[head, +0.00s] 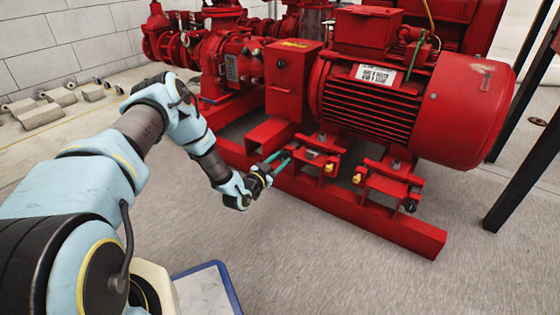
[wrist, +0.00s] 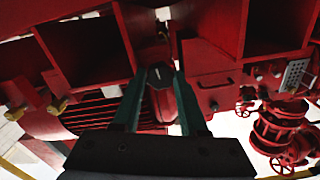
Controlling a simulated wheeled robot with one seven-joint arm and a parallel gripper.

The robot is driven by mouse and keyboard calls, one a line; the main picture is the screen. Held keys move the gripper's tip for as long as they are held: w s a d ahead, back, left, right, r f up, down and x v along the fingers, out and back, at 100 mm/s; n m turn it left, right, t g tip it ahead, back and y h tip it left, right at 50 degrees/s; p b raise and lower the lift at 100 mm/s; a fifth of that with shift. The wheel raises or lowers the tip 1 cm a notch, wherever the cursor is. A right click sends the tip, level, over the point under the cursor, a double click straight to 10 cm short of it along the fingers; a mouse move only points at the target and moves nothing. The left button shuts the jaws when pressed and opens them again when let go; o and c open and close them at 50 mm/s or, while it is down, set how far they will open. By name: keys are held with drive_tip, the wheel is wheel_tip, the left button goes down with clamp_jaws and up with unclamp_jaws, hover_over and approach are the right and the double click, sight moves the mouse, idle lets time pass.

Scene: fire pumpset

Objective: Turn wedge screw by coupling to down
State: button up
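The red motor (head: 385,85) stands on red feet along a red base rail (head: 375,220). Two small yellow-ended screws (head: 328,168) show on the feet; the left one is nearer the coupling housing (head: 292,80). They also appear as yellow ends (wrist: 57,106) at the left of the wrist view. My gripper (head: 284,157) is just left of the nearer foot, pointing toward it. In the wrist view my gripper (wrist: 158,77) is open, its green fingers apart. A red part with a dark end shows between them; whether they touch it is unclear.
Dark posts (head: 530,170) stand at the right. The grey floor in front of the rail is clear. A blue-edged panel (head: 205,290) is at the bottom.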

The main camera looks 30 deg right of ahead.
clamp_jaws()
